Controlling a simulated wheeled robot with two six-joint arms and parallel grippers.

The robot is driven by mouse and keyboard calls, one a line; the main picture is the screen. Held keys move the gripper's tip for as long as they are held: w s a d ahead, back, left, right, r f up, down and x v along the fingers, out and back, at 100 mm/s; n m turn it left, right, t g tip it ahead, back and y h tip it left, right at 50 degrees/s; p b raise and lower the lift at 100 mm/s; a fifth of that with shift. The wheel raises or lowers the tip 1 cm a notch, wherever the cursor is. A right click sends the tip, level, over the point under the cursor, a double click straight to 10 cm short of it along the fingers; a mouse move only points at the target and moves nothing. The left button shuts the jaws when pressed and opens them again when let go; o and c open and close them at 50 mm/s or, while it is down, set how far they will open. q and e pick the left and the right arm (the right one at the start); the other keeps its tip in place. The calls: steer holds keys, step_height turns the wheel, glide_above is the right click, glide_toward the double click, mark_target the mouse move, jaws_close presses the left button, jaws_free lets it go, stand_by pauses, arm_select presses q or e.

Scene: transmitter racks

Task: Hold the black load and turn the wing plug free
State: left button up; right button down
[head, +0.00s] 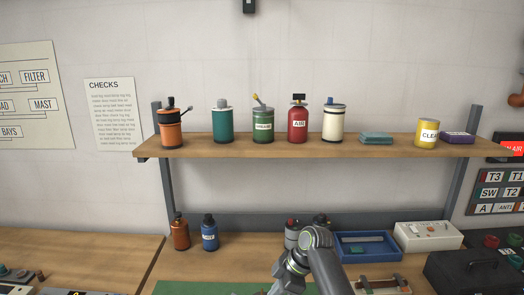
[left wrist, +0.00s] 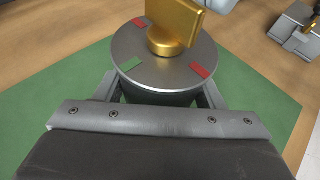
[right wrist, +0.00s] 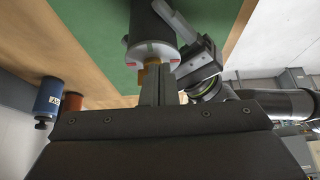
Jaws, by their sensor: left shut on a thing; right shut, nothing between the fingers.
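The black load shows in the left wrist view as a cylinder with a round grey top (left wrist: 165,76), bearing red and green marks. The gold wing plug (left wrist: 180,22) stands on the middle of that top. My left gripper (left wrist: 160,95) is shut around the load's side, below the top. In the right wrist view the load (right wrist: 152,28) is seen from the side, with the plug (right wrist: 153,64) at its near end. My right gripper (right wrist: 162,88) is shut and empty, its fingers just in front of the plug and partly hiding it. Whether they touch it I cannot tell.
A green mat (left wrist: 75,90) lies under the load on the wooden bench. Behind, a blue tray (head: 365,250), a white box (head: 428,236) and a black case (head: 475,272) stand at the right. An orange bottle (head: 180,234) and a blue bottle (head: 209,235) stand at the left.

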steer(key=shift+w, duration=0.15)
steer(key=shift+w+d, duration=0.1)
steer(key=shift+w, duration=0.25)
steer(key=shift+w, duration=0.5)
stand_by(0.4)
step_height(320, 180, up, 6)
steer(key=shift+d, duration=0.3)
stand_by(0.4)
steer(key=shift+w, duration=0.1)
